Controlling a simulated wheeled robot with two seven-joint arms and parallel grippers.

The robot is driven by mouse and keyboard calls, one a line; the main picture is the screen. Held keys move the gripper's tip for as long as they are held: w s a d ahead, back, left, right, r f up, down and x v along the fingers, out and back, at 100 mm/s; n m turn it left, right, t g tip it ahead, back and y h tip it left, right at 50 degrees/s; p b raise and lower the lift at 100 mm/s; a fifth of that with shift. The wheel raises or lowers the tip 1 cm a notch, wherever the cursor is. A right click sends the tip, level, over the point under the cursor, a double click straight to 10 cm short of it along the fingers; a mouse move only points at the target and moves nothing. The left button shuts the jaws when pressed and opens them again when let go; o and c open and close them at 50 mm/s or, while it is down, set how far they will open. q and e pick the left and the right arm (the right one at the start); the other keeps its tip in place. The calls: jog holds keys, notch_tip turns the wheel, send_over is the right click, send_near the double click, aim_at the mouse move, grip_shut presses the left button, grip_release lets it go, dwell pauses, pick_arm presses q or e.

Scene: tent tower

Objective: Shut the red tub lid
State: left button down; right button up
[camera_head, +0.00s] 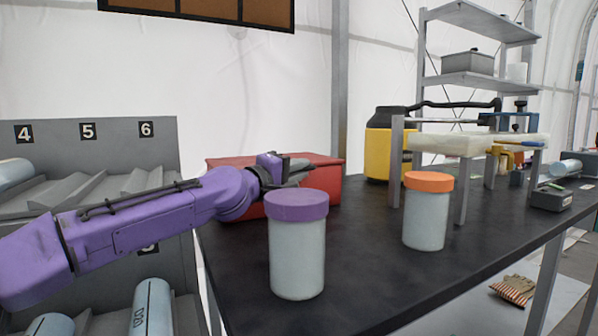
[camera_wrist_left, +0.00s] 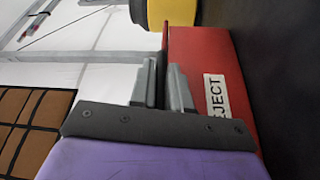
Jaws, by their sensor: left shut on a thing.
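The red tub (camera_head: 327,186) stands at the back left of the black table, partly hidden by my left arm and the purple-lidded jar. In the wrist view the lid (camera_wrist_left: 166,38) shows as a thin edge running toward my fingers. My left gripper (camera_head: 300,165) is at the tub's top, shut on the lid's edge; the contact is mostly hidden. My right gripper is not in view.
A jar with a purple lid (camera_head: 297,245) stands in front of the tub, close to my left arm. An orange-lidded jar (camera_head: 426,212) stands to its right. A yellow container (camera_head: 380,150) is behind. A grey rack (camera_head: 100,160) is at left. The table's front middle is clear.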

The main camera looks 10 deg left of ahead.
pick_arm(q)
jog(key=c, duration=1.2)
grip_release()
jog(key=shift+a+f, duration=0.2)
jog(key=shift+f, duration=0.1)
jog(key=shift+o, duration=0.2)
jog(key=shift+a, duration=0.15)
jog(key=shift+d+r, duration=0.1)
jog(key=shift+d, duration=0.15)
jog(key=shift+r, duration=0.35)
jog(key=r, duration=0.1)
jog(key=r+p, duration=0.2)
jog(key=shift+s+r, duration=0.3)
jog(key=s+r+p, duration=0.2)
jog(key=s+r, duration=0.2)
jog(key=s, duration=0.2)
jog(key=s+d+r+p, duration=0.1)
jog(key=s+r+p, duration=0.2)
jog(key=s, duration=0.4)
jog(key=shift+s+d+r, duration=0.2)
jog(key=shift+d+r, duration=0.1)
jog(key=shift+r, duration=0.5)
